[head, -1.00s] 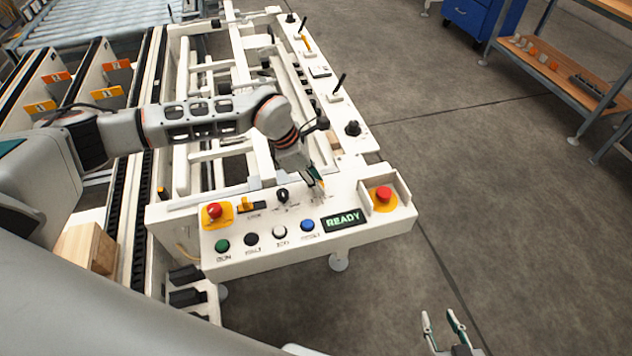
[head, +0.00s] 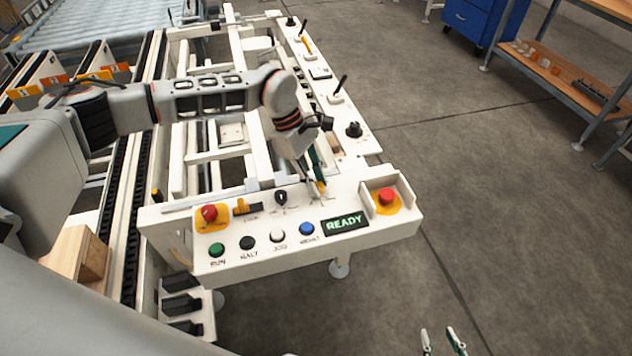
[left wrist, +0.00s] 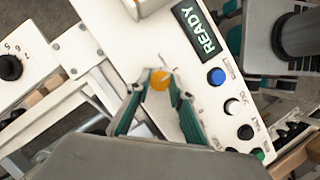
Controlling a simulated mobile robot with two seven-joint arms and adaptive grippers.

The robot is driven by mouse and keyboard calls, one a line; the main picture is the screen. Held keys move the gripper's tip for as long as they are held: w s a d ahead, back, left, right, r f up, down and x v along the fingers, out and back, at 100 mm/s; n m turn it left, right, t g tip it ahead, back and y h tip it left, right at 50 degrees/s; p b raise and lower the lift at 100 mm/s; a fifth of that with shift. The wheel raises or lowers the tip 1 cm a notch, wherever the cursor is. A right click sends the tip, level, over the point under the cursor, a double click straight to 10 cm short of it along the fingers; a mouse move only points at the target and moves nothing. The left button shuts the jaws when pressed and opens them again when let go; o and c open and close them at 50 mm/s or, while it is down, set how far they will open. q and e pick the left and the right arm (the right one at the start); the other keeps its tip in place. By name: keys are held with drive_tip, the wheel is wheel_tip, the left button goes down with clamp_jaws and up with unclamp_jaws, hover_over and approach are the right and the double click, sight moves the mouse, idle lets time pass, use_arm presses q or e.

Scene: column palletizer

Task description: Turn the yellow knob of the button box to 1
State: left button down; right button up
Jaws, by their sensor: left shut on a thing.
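The button box (head: 235,262) is a white panel at the near end of the machine. Its yellow knob (head: 321,187) is mostly hidden by my left gripper (head: 318,184) in the head view. In the left wrist view the yellow knob (left wrist: 159,80) lies between the fingertips of my left gripper (left wrist: 160,78), which is shut on it. The knob's pointer and scale are too small and covered to read. My right gripper (head: 440,340) is empty and open at the bottom edge of the head view, away from the box.
A black knob (head: 281,197) stands just left of the yellow one. Red emergency buttons (head: 209,212) and (head: 387,196) sit at both sides. Coloured push buttons (head: 307,228) and a READY display (head: 345,222) are in front.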

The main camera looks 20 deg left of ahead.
idle(0.4)
use_arm(q)
drive_tip(key=c, duration=1.8)
unclamp_jaws()
drive_tip(key=v, duration=1.2)
drive_tip(key=shift+d+r, duration=0.1)
drive_tip(key=shift+d, duration=0.15)
